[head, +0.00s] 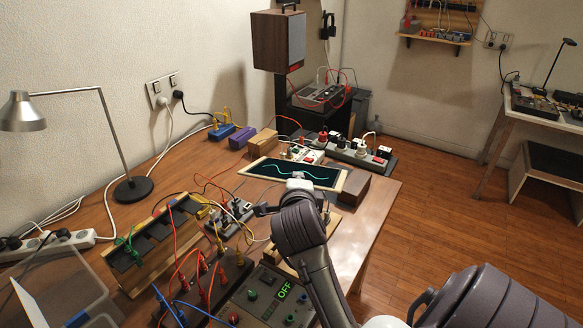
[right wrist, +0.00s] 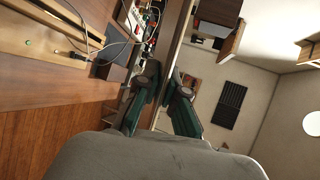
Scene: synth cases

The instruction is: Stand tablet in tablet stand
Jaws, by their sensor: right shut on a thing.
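The tablet (head: 268,169) has a dark screen with a cyan wavy line and a pale frame. It is held tilted above the far part of the bench in the head view. My right gripper (head: 298,184) is shut on its near long edge. In the right wrist view the tablet (right wrist: 178,45) shows edge-on, as a thin strip between the fingers (right wrist: 163,92). A light wooden piece (head: 334,222), partly hidden under my right arm, may be the tablet stand; I cannot tell for sure. My left gripper is not in view.
Power strips with plugs (head: 350,152) and a brown block (head: 372,187) lie around the tablet. A wired wooden rack (head: 150,250), cables and a control box with an OFF display (head: 283,292) crowd the near bench. A lamp (head: 133,189) stands left.

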